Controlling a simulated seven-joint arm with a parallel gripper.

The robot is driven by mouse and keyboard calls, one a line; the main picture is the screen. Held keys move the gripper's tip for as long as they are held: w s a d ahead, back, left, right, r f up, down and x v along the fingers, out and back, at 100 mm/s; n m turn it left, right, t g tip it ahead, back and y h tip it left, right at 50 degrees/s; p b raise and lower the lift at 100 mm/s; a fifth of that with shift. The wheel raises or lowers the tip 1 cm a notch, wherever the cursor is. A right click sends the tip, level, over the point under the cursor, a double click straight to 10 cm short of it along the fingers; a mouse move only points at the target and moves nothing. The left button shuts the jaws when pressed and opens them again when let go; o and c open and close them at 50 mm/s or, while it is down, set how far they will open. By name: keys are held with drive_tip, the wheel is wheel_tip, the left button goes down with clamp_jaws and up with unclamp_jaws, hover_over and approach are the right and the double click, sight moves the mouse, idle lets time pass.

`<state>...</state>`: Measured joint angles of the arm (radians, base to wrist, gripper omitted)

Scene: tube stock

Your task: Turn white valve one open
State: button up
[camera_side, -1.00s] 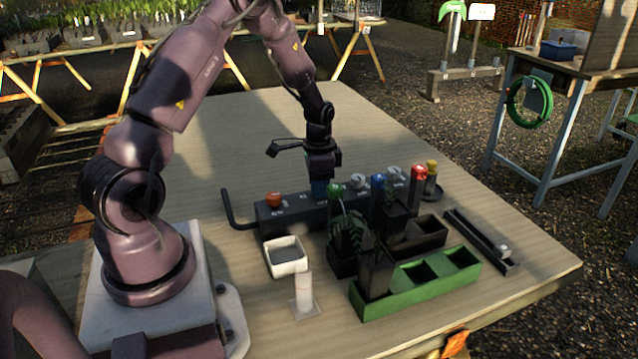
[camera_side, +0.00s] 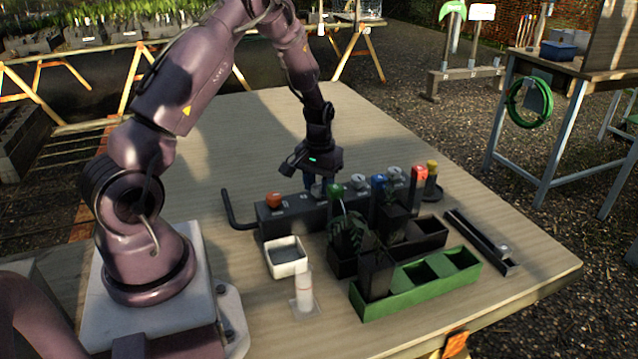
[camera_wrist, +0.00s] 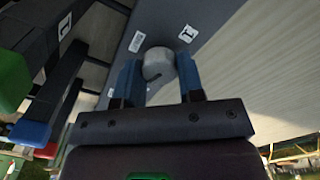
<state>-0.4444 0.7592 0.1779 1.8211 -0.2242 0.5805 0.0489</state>
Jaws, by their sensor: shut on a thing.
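White valve one shows in the wrist view as a round grey-white knob (camera_wrist: 158,62) on the dark manifold (camera_wrist: 195,20), beside a label that seems to read 1. My gripper (camera_wrist: 158,78) has its two blue fingers on either side of the knob and is shut on it. In the side view my gripper (camera_side: 314,180) is over the manifold (camera_side: 290,215), between the orange knob (camera_side: 274,200) and the green knob (camera_side: 335,190). There the held knob is hidden by the fingers.
In front are dark pots with plants, a green planter (camera_side: 420,283), a white square dish (camera_side: 286,257) and a white cylinder (camera_side: 303,290). The table behind the manifold is clear.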

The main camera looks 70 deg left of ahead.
sight(319, 185)
drive_tip(key=shift+r+n, duration=0.1)
drive_tip(key=shift+n, duration=1.4)
drive_tip(key=o, duration=0.9)
wheel_tip(319, 185, up, 13)
drive_tip(key=shift+f, duration=0.1)
